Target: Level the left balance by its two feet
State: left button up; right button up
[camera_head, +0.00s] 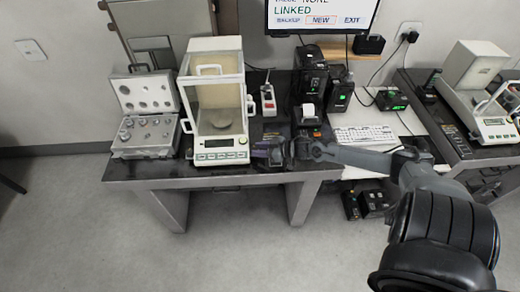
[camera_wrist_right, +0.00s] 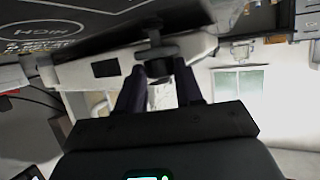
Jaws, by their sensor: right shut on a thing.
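The left balance (camera_head: 217,157), white with a glass draught shield, stands on the dark left table. My right gripper (camera_head: 262,154) is low at the balance's front right corner, just above the tabletop. In the right wrist view the balance (camera_wrist_right: 85,72) appears from close by and from low down. There my right gripper (camera_wrist_right: 157,80) has one finger on each side of a dark round foot (camera_wrist_right: 158,62) under the balance and is shut on it. The other foot and the level bubble cannot be made out. My left gripper is not in view.
An open case of weights (camera_head: 147,134) stands left of the balance. Another balance (camera_head: 478,95) stands on the right table. The floor in front is clear.

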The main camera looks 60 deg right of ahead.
jog(key=shift+w+d+f+n+g+y+b, duration=0.15)
jog(key=shift+n+g+y+b, duration=0.15)
jog(key=shift+n+y+b, duration=0.3)
jog(key=n+g+y+b, duration=0.1)
jog(key=n+y+b, duration=0.1)
jog(key=b, duration=0.3)
jog(key=n+g+y+b, duration=0.1)
jog(key=n+y+b, duration=0.1)
jog(key=b, duration=0.4)
jog(key=d+n+g+y+b, duration=0.1)
jog(key=y+b, duration=0.1)
jog(key=b, duration=0.4)
jog(key=shift+w+f+n+g, duration=0.1)
jog(key=shift+w+n+g, duration=0.2)
jog(key=shift+n, duration=0.1)
jog(key=shift+d+r+n+g+b, duration=0.1)
jog(key=shift+r+n+g+b, duration=0.2)
jog(key=shift+b, duration=1.05)
jog(key=shift+y, duration=0.3)
jog(key=o, duration=1)
jog(key=shift+o, duration=0.2)
